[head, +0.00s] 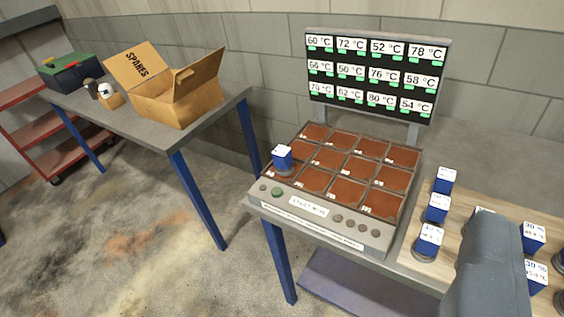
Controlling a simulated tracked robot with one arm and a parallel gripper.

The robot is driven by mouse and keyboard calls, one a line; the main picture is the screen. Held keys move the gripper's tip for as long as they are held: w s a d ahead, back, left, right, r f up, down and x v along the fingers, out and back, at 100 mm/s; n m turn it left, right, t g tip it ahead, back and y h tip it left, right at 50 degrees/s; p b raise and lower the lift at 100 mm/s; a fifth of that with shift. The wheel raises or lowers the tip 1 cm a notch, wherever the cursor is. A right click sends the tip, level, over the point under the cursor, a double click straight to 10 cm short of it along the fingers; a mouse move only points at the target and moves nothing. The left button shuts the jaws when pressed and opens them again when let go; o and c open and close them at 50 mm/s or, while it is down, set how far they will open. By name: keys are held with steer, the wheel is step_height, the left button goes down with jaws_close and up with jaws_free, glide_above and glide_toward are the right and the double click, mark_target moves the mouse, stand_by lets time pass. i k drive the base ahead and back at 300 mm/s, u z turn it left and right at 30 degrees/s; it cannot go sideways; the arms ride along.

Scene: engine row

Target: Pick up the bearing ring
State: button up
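Several small blue blocks with white printed tags show, with round grey metal bases under some of them; these bases look like rings, but I cannot tell which is the bearing ring. One such block (282,156) stands at the left front of the red-brown heating plate, its round base (284,171) on a tile. Others stand on the wooden board to the right, such as the near left one (429,238). A grey rounded part of my arm fills the lower right and hides some of them. My gripper's fingers are not in view.
A temperature display (376,76) stands behind the heating plate (340,171). The wooden board (462,213) lies to its right. The left table holds an open SPARES box (175,104) and a green-lidded toolbox (70,72). A red shelf (45,138) is at far left. Floor between is clear.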

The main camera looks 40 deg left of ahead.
mark_target(282, 156)
steer(key=k, duration=0.65)
steer(key=z, duration=0.05)
steer(key=i, duration=1.7)
steer(key=u, duration=0.75)
